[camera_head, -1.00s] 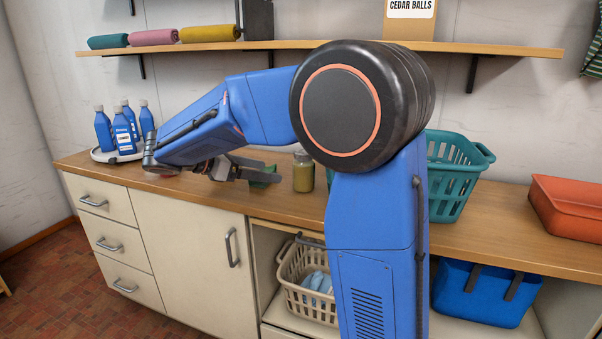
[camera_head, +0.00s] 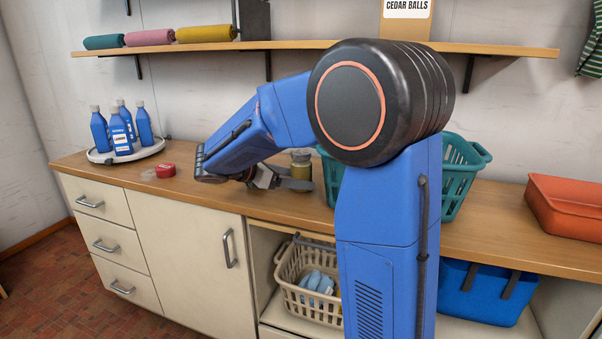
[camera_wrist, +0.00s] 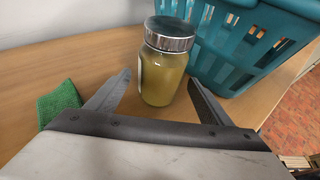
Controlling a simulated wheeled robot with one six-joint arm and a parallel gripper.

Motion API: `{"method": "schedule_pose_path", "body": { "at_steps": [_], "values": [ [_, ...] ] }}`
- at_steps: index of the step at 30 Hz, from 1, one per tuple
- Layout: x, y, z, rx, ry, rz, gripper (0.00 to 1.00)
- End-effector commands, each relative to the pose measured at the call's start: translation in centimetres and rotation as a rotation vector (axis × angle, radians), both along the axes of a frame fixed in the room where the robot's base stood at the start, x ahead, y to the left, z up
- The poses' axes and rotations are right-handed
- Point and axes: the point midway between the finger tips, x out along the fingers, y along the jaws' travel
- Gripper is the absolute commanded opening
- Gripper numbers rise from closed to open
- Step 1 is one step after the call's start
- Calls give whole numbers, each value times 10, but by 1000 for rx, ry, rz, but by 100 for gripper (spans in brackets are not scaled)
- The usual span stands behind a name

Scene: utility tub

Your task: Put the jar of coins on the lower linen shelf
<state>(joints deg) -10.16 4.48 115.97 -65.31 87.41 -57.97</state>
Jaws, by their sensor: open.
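The jar of coins (camera_head: 300,165) stands upright on the wooden counter; it has a silver lid and dull yellow contents. It also shows in the wrist view (camera_wrist: 165,62), just beyond and between the fingers. My gripper (camera_head: 300,185) is open and low over the counter, its fingers reaching toward the jar; in the wrist view its fingertips (camera_wrist: 160,82) lie on either side of the jar's lower part. I cannot tell if either finger touches it. A wall shelf (camera_head: 340,46) holds rolled linens (camera_head: 150,37) in teal, pink and yellow.
A teal basket (camera_head: 465,165) stands close to the jar's right. A green sponge (camera_wrist: 60,102) lies left of my gripper. Blue bottles stand on a round tray (camera_head: 150,151), with a red item (camera_head: 165,171) nearby. An orange tub (camera_head: 570,207) is at the right.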

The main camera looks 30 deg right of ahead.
Motion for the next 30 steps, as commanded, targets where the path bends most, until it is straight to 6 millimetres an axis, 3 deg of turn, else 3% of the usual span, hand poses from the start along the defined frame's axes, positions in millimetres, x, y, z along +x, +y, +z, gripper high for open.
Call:
{"method": "schedule_pose_path", "body": {
  "at_steps": [4,12,14,21,30],
  "values": [
    [-1,-18,-8,0,1,-2,74],
    [0,-22,-9,0,0,0,74],
    [0,-22,-9,0,0,0,62],
    [0,-21,-9,-1,-1,0,4],
    [0,-21,-5,-1,-1,0,3]
  ]
}}
